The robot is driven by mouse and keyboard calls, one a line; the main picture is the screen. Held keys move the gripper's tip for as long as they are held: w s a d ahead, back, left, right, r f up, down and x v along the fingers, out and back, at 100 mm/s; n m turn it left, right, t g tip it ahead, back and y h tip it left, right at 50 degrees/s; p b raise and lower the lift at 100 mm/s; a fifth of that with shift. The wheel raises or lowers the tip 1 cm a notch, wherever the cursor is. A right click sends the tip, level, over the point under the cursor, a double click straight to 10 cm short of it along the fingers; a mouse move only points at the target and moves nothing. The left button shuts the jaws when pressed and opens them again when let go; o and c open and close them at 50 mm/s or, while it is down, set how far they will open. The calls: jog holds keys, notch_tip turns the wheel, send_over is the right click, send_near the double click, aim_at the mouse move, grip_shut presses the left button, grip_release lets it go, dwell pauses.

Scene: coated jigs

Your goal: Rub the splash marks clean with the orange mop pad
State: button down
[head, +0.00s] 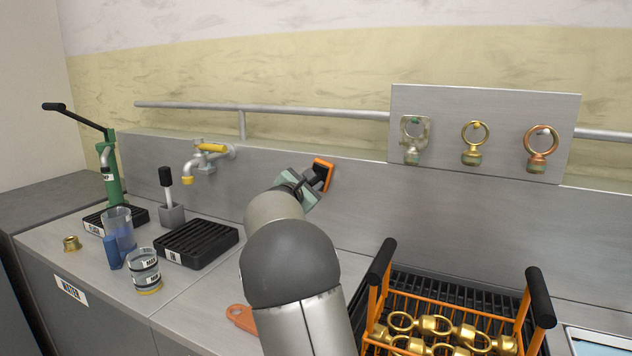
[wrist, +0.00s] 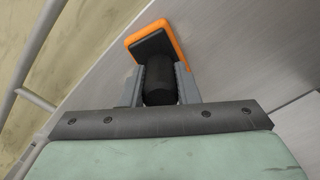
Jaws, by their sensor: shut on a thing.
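The orange mop pad (head: 324,174) is at the grey metal backsplash (head: 350,200), a little right of the yellow-handled tap. My gripper (head: 308,185) is shut on its black handle. In the wrist view the black handle (wrist: 159,80) sits between the two fingers, and the pad's orange edge (wrist: 181,46) shows around its black backing. The pad faces the metal panel; it looks to be touching or very close, and I cannot tell which. I can make out no splash marks on the visible panel; my arm and the pad hide part of it.
A rail (head: 300,112) runs along the wall above. A board (head: 485,100) with several ring fittings hangs at the right. An orange crate (head: 373,305) of brass fittings stands front right. A black tray (head: 200,240), beakers and a green pump (head: 110,175) stand left.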

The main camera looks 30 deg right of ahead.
jog(key=w+a+p, duration=0.5)
jog(key=w+p, duration=0.1)
jog(key=w, duration=0.2)
jog(key=shift+w+a, duration=0.4)
dwell(0.5)
jog(key=shift+a+f, duration=0.1)
jog(key=shift+b+v, duration=1.7)
jog(key=shift+v, duration=1.25)
jog(key=b+v, duration=0.1)
jog(key=v, duration=0.2)
